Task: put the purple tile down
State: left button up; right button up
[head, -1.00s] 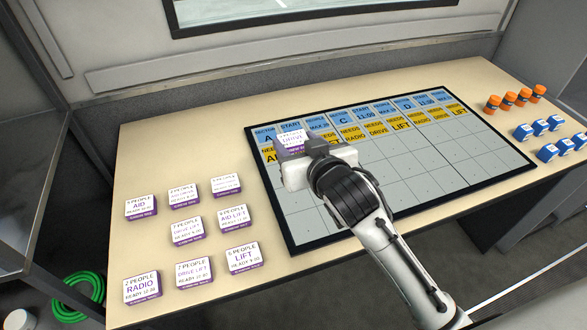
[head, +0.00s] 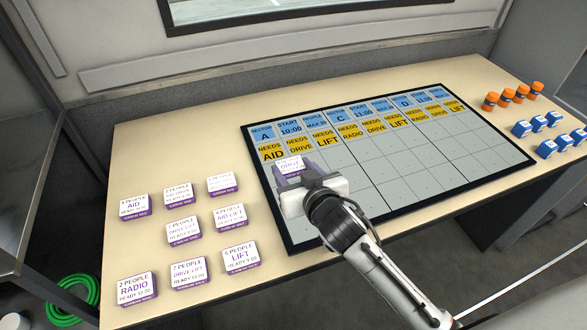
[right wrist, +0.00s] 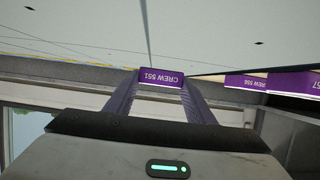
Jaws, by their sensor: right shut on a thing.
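My right gripper (head: 292,176) is shut on a white-topped purple tile (head: 289,163), over the left part of the gridded board (head: 420,165). The tile is just below the yellow "NEEDS" row, near the AID and DRIVE columns. In the right wrist view the tile's purple edge (right wrist: 161,77) reads "CREW 551" between my fingers (right wrist: 160,88). The grey board surface lies close beyond it. I cannot tell whether the tile touches the board. My left gripper is out of view.
Several other purple-edged tiles (head: 184,231) stand on the wooden table (head: 135,165) left of the board. Orange cylinders (head: 506,95) and blue blocks (head: 547,150) stand at the right. The grid cells to the right of my gripper are bare.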

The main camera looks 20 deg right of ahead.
jog(key=o, duration=1)
jog(key=shift+o, duration=0.2)
jog(key=shift+r, duration=0.25)
jog(key=v, duration=1.2)
